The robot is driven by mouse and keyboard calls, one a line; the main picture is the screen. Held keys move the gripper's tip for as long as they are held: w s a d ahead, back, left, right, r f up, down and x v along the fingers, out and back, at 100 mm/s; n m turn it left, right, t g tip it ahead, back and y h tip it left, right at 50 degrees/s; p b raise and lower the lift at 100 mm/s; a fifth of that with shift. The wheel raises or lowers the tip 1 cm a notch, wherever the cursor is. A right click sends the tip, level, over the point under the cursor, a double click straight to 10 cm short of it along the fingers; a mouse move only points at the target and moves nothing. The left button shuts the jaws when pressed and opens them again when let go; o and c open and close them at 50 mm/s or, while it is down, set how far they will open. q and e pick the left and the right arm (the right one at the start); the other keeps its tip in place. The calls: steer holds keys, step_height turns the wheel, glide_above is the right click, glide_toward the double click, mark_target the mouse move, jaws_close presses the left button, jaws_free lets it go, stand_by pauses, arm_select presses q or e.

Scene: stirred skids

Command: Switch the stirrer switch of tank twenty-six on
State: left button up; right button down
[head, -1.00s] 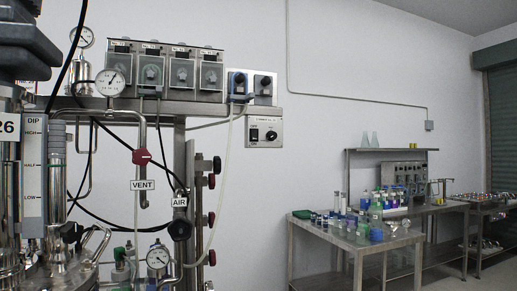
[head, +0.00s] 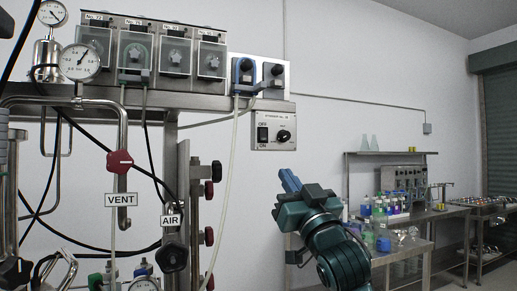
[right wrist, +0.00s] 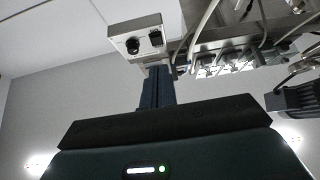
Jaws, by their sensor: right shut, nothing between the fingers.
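The stirrer control box (head: 274,126) is a pale metal panel on the wall below the pump rail's right end. Its label is too small to read surely. It carries a black rocker switch (head: 262,134), marked OFF above and ON below, and a round black knob (head: 284,136) to its right. I cannot tell which way the rocker is pressed. My right gripper (head: 289,179) is shut and empty, below the box and apart from it in the head view. In the right wrist view its blue fingers (right wrist: 157,88) point towards the box (right wrist: 140,32). My left gripper is out of view.
A blue and a grey pump unit (head: 243,74) sit above the box, with a pale hose (head: 228,150) hanging just left of it. The red VENT valve (head: 119,161) and black AIR valve (head: 172,255) are further left. A steel bench (head: 440,214) with glassware stands right.

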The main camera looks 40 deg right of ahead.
mark_target(264, 139)
steer(key=shift+m+h, duration=0.3)
steer(key=p+x, duration=0.2)
steer(key=x, duration=0.4)
steer(key=p+x, duration=0.2)
steer(key=x, duration=0.4)
steer(key=shift+s+d+r+p, duration=0.1)
steer(key=shift+s+r+p, duration=0.1)
steer(key=shift+r+p, duration=0.15)
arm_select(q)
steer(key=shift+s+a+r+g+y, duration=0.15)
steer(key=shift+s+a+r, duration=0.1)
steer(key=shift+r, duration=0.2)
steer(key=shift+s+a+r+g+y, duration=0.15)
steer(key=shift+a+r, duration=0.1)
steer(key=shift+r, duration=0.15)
arm_select(e)
steer(key=shift+w+d+f, duration=0.15)
steer(key=shift+w, duration=0.25)
steer(key=shift+w+d+f, duration=0.1)
steer(key=shift+w+f, duration=0.05)
steer(key=shift+w, duration=0.2)
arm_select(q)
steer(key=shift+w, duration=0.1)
